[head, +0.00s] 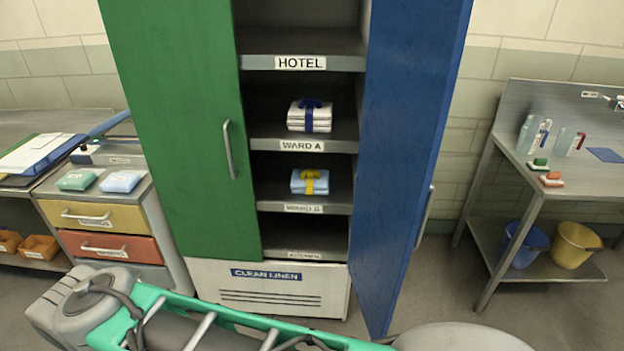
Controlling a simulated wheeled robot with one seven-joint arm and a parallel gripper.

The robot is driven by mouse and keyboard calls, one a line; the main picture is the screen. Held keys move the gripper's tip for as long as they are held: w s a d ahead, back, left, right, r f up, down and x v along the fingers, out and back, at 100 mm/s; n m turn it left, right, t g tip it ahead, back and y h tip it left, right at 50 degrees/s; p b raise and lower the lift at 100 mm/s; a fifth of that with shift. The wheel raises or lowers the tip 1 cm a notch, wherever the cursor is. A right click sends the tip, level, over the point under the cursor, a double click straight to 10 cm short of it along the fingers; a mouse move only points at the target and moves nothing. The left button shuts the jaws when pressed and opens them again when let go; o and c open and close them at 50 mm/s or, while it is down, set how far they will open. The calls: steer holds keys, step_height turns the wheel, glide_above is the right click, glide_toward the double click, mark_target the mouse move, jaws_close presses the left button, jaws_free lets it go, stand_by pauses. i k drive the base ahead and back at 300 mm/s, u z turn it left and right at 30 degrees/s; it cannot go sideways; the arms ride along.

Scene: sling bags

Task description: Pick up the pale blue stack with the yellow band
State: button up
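The pale blue stack with the yellow band (309,182) lies on a cabinet shelf, on the level below the one labelled WARD A. Its yellow band runs over the top and down the front, with a knot or bow on top. A white stack with a dark blue band (310,115) lies on the WARD A shelf above it. The cabinet's green door (185,120) stands at the left and its blue door (412,140) is swung open at the right. The shelf front is exposed between them. I cannot make out my gripper in the head view.
A drawer unit (105,215) with a green and a pale blue packet on top stands left of the cabinet. A metal bench (545,205) with bottles stands at the right, with a blue bucket (524,243) and a yellow bucket (574,244) on its lower shelf.

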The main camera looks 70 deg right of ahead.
mark_target(311, 181)
steer(key=z, duration=0.65)
steer(key=i, duration=0.8)
steer(key=z, duration=1.2)
steer(key=i, duration=0.75)
steer(key=z, duration=0.05)
